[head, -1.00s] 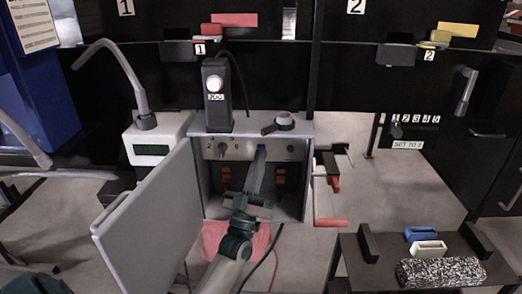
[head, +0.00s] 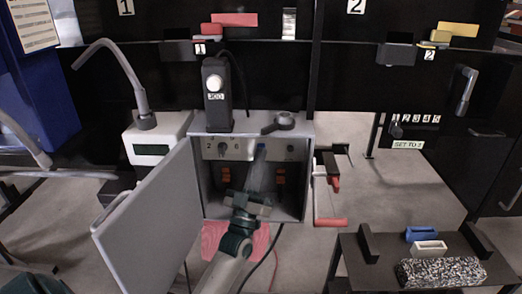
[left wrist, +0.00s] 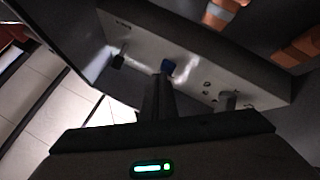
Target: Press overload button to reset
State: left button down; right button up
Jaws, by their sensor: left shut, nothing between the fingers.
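The grey control box (head: 308,180) stands open in the head view, its door (head: 150,225) swung out to the left. Inside, a light panel (head: 230,147) runs along the top, with a dark knob at its left. My right gripper is not in view.
Orange parts (head: 280,175) sit lower in the box on both sides of my arm. A red-handled crank (head: 330,221) sticks out at the box's right. A black JOG unit (head: 216,95) stands on top. A tray with blocks (head: 355,280) is at lower right.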

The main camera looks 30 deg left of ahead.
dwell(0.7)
pick_arm(q)
jog(key=shift+s+d+p, duration=0.4)
jog(key=shift+s+p, duration=0.05)
jog(key=shift+s, duration=0.25)
jog(key=s+d, duration=0.1)
jog(key=s+p, duration=0.1)
jog(key=s, duration=0.1)
jog(key=s+d+p, duration=0.1)
jog(key=shift+s+d, duration=0.15)
jog(key=shift+d, duration=0.15)
jog(key=shift+f, duration=0.1)
dwell(0.9)
